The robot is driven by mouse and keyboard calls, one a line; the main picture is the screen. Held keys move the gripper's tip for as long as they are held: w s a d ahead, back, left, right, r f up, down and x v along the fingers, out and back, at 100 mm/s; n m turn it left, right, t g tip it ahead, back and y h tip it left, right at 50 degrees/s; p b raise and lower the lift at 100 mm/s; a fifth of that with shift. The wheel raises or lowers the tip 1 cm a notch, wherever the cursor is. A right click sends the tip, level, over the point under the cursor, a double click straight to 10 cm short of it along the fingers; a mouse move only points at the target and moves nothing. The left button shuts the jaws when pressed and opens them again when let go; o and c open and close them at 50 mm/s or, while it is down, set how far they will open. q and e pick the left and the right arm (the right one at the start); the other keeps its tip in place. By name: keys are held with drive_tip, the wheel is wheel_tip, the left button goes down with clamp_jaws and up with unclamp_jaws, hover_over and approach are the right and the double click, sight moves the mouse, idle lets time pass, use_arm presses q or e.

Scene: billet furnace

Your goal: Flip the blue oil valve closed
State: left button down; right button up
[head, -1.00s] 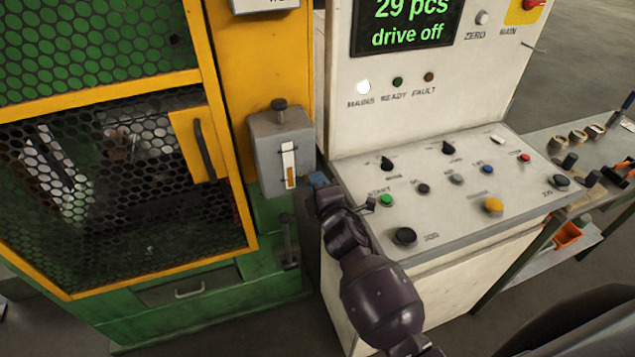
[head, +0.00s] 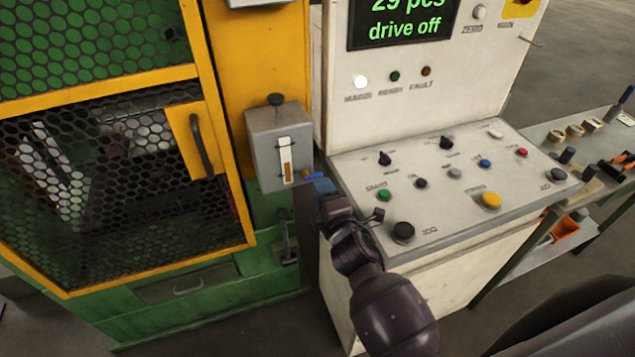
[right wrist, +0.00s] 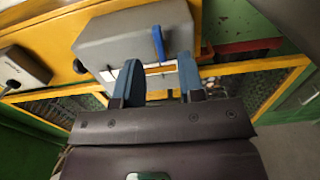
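The blue oil valve (right wrist: 158,43) shows in the right wrist view as a small blue lever on the grey oil box (right wrist: 120,38). The grey oil box (head: 262,150), with its sight glass, also shows in the head view, on the yellow machine frame. My right gripper (right wrist: 157,82) is open and empty, its two slate-blue fingers apart, with the lever ahead, roughly in line with the gap. In the head view my right gripper (head: 318,184) is just right of the box's lower edge; valve and fingertips are hard to tell apart there. My left gripper is out of view.
The white control console (head: 470,245) with several buttons and knobs stands close to the right of my right arm. The mesh guard door (head: 110,200) is at left. A side table (head: 590,150) with tools is at far right.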

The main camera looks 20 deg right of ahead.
drive_tip(key=shift+s, duration=1.35)
